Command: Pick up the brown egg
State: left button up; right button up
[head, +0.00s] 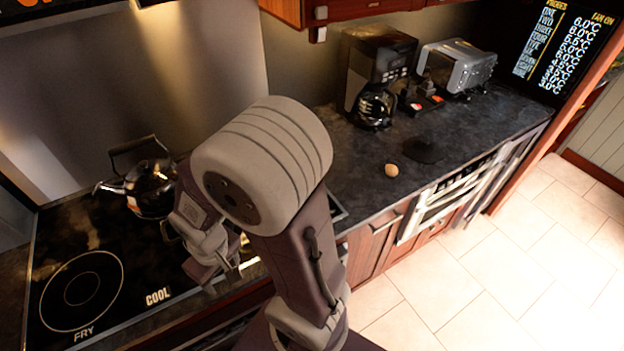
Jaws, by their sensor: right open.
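The brown egg (391,170) lies on the dark countertop (365,195), near its front edge and in front of the coffee maker. My right gripper (222,279) is open, low over the front of the cooktop. It is well to the left of the egg, with my arm between them in the picture. Nothing shows between its fingers. The left gripper is not in view.
A coffee maker (376,75) and a toaster (455,66) stand at the back of the counter. A shiny kettle (150,188) sits on the black cooktop (85,285) at left. A flat dark patch (424,150) lies beside the egg. The counter around the egg is mostly clear.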

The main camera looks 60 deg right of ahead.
aim_at(391, 170)
jog(key=z, duration=2.8)
jog(key=i+l, duration=0.45)
jog(key=i+l+u, duration=0.15)
jog(key=i+l, duration=0.8)
jog(key=l, duration=0.15)
jog(key=u, duration=0.05)
